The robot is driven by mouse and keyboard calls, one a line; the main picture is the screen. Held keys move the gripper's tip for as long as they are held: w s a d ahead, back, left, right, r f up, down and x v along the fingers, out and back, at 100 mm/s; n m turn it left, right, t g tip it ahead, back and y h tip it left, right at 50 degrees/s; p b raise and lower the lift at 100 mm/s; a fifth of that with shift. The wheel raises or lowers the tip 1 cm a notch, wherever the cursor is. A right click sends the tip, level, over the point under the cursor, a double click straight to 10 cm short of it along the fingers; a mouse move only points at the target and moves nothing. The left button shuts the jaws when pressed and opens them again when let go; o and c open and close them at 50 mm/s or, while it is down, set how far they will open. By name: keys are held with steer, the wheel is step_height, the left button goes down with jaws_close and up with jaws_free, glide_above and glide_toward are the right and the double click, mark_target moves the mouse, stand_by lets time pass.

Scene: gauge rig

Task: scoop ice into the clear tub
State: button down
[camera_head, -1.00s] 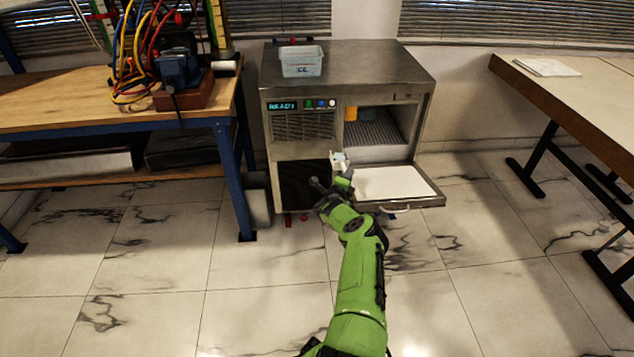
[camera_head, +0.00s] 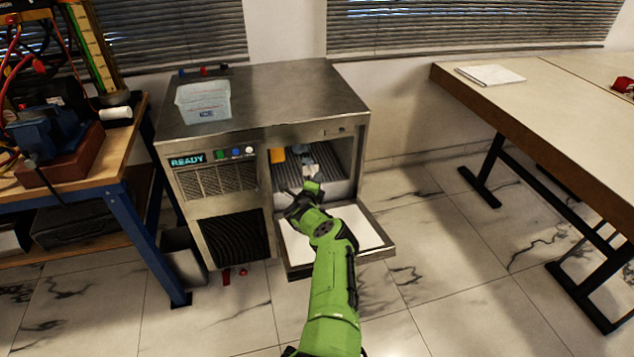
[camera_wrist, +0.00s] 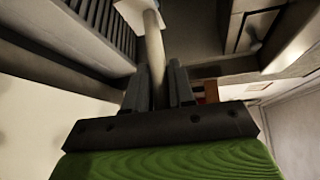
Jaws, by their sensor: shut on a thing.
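The clear tub (camera_head: 203,103), with a small label, stands on top of the steel ice machine (camera_head: 290,90). My gripper (camera_head: 311,187) is at the machine's open bin, above the lowered door. In the wrist view my gripper (camera_wrist: 160,90) is shut on a pale round handle. The handle belongs to a whitish scoop (camera_wrist: 133,12), whose head is cut off by the picture's top edge. In the head view the scoop (camera_head: 310,160) shows inside the bin opening, over a ribbed grey surface. I cannot make out ice, nor whether the scoop holds any.
The lowered door (camera_head: 360,230) juts out below the opening. An orange-yellow thing (camera_head: 277,155) is at the opening's left. The display (camera_head: 187,160) reads READY. A cluttered workbench (camera_head: 125,150) stands left, a pale table (camera_head: 530,110) right.

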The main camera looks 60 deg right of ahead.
steer(key=s+a+r+p, duration=0.3)
steer(key=s+a+p, duration=0.2)
steer(key=s+a, duration=0.1)
steer(key=s+a+r+p, duration=0.4)
steer(key=s+a+p, duration=0.1)
steer(key=s+a, duration=0.2)
steer(key=shift+s+a, duration=0.15)
steer(key=shift+a, duration=0.05)
